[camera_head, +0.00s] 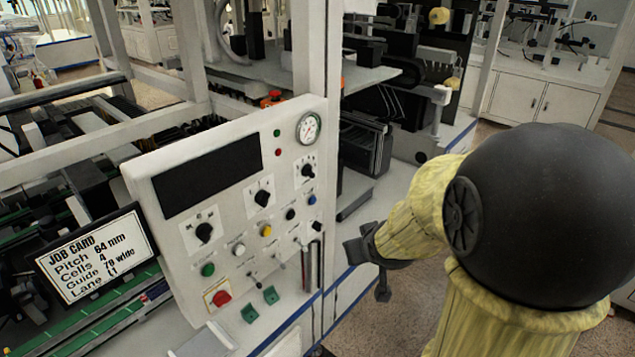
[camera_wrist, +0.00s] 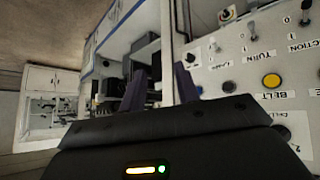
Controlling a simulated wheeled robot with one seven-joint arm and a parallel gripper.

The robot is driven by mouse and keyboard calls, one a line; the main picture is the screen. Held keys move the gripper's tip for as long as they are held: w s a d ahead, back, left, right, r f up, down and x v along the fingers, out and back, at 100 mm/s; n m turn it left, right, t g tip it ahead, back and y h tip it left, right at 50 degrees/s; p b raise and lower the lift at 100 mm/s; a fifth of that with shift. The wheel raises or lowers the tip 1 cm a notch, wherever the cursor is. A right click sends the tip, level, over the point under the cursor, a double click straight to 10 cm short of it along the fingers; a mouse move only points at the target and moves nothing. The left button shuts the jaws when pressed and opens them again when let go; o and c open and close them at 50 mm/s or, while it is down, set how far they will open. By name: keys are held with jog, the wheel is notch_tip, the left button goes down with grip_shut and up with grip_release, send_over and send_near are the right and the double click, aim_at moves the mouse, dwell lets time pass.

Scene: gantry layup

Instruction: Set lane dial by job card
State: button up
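The job card (camera_head: 95,255) stands at the left of the panel in the head view; it reads Pitch 64 mm, Cells 4, a Guide line and a Lane line that is hard to read, perhaps L1. The white control panel (camera_head: 237,160) carries three black dials: lower left (camera_head: 204,232), middle (camera_head: 263,197) and upper right (camera_head: 307,170). Their labels are too small for me to tell which is the lane dial. My gripper (camera_head: 370,268) is right of the panel, apart from it. In the wrist view its two fingers (camera_wrist: 159,88) are spread with nothing between them.
The panel also has a dark screen (camera_head: 207,177), a pressure gauge (camera_head: 309,127), a red button (camera_head: 221,297), a yellow button (camera_head: 266,230) and small levers. In the wrist view, a yellow button (camera_wrist: 271,81) labelled BELT shows close at right. Open floor lies right of the panel.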

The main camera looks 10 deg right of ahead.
aim_at(313, 173)
jog(key=w+d+r+n+t+y+b, duration=0.2)
jog(key=w+d+r+n+t+b, duration=0.1)
jog(key=w+d+r+t, duration=0.3)
jog(key=s+n+y+b, duration=0.1)
jog(key=n+y, duration=0.1)
jog(key=y, duration=0.1)
jog(key=a+r+n+y+b, duration=0.1)
jog(key=n+y, duration=0.1)
jog(key=y, duration=0.1)
jog(key=s+a+r+n+y+b, duration=0.1)
jog(key=n+y+b, duration=0.1)
jog(key=n+y, duration=0.1)
jog(key=shift+s+a+r+y, duration=0.15)
jog(key=shift+s+r+y, duration=0.05)
jog(key=shift+s+y, duration=0.2)
jog(key=shift+w, duration=0.15)
jog(key=p+x, duration=0.4)
jog(key=x, duration=1.3)
jog(key=shift+w+a+r, duration=0.1)
jog(key=shift+w, duration=0.05)
grip_shut()
